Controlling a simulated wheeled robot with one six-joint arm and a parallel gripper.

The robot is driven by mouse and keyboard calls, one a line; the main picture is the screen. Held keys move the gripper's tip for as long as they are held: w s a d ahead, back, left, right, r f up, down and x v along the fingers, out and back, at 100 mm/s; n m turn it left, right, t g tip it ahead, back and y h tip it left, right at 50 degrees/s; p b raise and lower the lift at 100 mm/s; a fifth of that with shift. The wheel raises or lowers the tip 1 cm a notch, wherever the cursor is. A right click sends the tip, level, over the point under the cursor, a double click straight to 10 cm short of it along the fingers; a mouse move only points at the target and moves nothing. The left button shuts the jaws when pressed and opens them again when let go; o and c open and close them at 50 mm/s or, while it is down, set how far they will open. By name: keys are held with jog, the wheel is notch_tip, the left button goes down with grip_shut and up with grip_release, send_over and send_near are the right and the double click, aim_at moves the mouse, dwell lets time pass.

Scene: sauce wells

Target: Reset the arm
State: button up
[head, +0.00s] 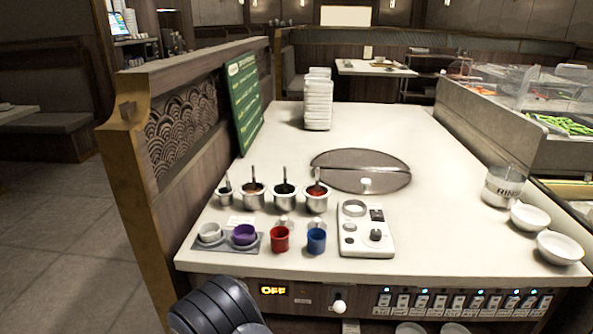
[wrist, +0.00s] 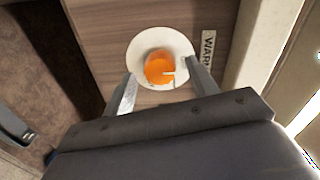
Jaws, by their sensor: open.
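My gripper (wrist: 160,70) shows in the wrist view with its two grey fingers spread apart. Between and beyond the fingertips is a round white disc (wrist: 144,42) with an orange centre (wrist: 159,68), set against a brown wood-grain panel (wrist: 110,48). The fingers do not appear closed on it; I cannot tell whether they touch its rim. In the head view only my dark arm (head: 217,307) shows at the bottom, left of the counter's front; the gripper itself is not visible there.
The white counter (head: 270,130) holds a row of sauce wells (head: 283,195), red (head: 280,238) and blue (head: 317,238) cups, and a control panel (head: 366,230). Its front has a lit OFF display (head: 273,291), a white knob (head: 338,306) and switches (head: 460,300). A wooden partition (head: 130,160) stands at left.

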jog(key=shift+w, duration=0.45)
jog(key=shift+s, duration=0.15)
jog(key=s+a, duration=0.1)
jog(key=s, duration=1)
jog(key=w+d+m+y+b, duration=0.1)
jog(key=w+m+b, duration=1)
jog(key=m+b, duration=0.8)
jog(key=shift+f+m+t, duration=0.2)
jog(key=shift+m+t, duration=0.1)
jog(key=shift+m, duration=1.2)
jog(key=shift+w+d, duration=0.1)
jog(key=shift+d, duration=0.05)
